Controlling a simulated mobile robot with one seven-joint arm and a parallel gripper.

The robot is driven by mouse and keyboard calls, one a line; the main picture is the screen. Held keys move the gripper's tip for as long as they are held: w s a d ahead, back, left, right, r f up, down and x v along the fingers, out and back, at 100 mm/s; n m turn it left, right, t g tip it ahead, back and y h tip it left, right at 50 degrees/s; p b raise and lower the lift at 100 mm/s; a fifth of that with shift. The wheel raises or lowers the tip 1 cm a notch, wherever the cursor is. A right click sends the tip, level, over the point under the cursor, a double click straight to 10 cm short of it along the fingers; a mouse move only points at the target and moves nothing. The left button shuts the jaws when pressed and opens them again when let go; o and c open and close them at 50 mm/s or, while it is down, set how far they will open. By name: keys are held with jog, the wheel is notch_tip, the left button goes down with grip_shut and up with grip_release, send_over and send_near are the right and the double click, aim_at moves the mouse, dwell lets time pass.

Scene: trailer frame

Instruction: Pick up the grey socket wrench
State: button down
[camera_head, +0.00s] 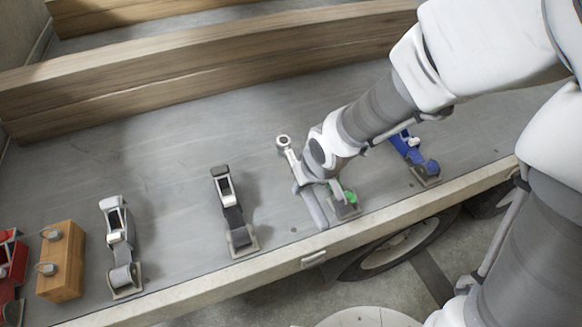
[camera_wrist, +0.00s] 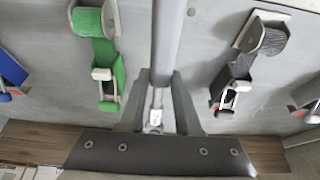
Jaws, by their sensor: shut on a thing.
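The grey socket wrench (camera_head: 312,208) shows in the head view at the trailer bed's near edge, its round head (camera_head: 283,141) pointing away from the edge. My gripper (camera_head: 304,183) is around the middle of the wrench and hides part of it. In the wrist view the wrench (camera_wrist: 167,40) runs as a grey bar from the top edge down between the fingers. My gripper (camera_wrist: 161,82) is shut on it there. I cannot tell whether the wrench touches the bed.
A green ratchet strap (camera_wrist: 103,58) lies close beside the wrench, a dark one (camera_head: 236,222) on the other side. A blue strap (camera_head: 410,150), a grey strap (camera_head: 121,255), a wooden block (camera_head: 66,265) and a red strap (camera_head: 12,270) line the near edge. Wooden beams (camera_head: 200,75) cross behind.

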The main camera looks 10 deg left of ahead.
jog(key=s+d+r+p, duration=0.2)
jog(key=d+r+p, duration=0.1)
jog(key=d, duration=0.2)
jog(key=shift+r+p, duration=0.2)
jog(key=shift+p, duration=0.1)
jog(key=shift+s, duration=0.15)
jog(key=c, duration=1.2)
grip_release()
grip_shut()
